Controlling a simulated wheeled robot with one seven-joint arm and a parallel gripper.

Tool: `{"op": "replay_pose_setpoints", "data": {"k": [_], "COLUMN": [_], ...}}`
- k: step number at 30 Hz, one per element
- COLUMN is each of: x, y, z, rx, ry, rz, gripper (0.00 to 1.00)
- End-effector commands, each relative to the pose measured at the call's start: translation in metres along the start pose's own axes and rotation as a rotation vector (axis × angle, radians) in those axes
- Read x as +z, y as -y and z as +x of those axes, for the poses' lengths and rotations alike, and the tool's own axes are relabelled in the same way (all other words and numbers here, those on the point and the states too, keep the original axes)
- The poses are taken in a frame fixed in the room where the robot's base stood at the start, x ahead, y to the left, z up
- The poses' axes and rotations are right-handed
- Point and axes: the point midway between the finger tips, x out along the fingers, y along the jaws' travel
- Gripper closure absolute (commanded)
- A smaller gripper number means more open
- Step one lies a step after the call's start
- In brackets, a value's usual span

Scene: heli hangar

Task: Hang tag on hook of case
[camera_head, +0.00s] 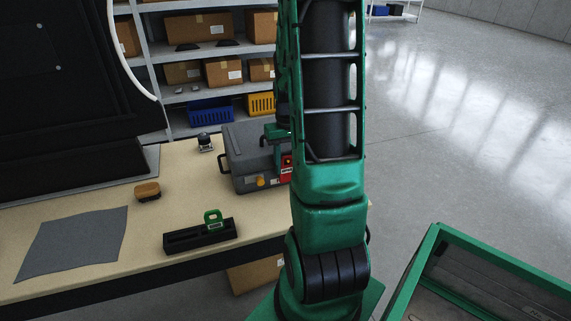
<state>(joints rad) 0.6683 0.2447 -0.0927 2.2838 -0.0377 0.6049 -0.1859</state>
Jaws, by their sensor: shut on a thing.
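The grey case (243,146) lies on the workbench, left of my arm. It has a dark handle on its left side and a yellow-orange part (261,181) on its front. My gripper (285,155) is at the case's right front, partly hidden by my own arm. It is shut on a red tag (286,170) with a white label, which hangs upright in front of the case's front face. I cannot make out the hook, nor whether the tag touches it. A green tag (213,217) stands in a black slotted holder (190,238) nearer the bench's front edge.
On the workbench (150,215) are a grey cloth (75,242), a tan-and-black block (147,191) and a small dark object (205,142). Shelves with boxes and bins stand behind. A green-framed container (430,250) stands at right. Open floor lies beyond my arm.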

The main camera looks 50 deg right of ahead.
Motion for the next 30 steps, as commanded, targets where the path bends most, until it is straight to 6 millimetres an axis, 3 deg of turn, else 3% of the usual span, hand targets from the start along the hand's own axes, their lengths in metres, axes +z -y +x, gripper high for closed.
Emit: {"op": "replay_pose_setpoints", "data": {"k": [8, 9, 11, 22, 30], "x": [0.000, 0.000, 0.000, -0.001, -0.001], "y": [0.000, 0.000, 0.000, 0.000, 0.000], "z": [0.000, 0.000, 0.000, -0.005, -0.047], "rx": [0.000, 0.000, 0.000, 0.000, 0.001], "ry": [0.000, 0.000, 0.000, -0.002, -0.006], "rz": [-0.001, -0.001, -0.001, -0.001, -0.002], "gripper": [0.85, 0.54, 0.42, 0.42, 0.42]}}
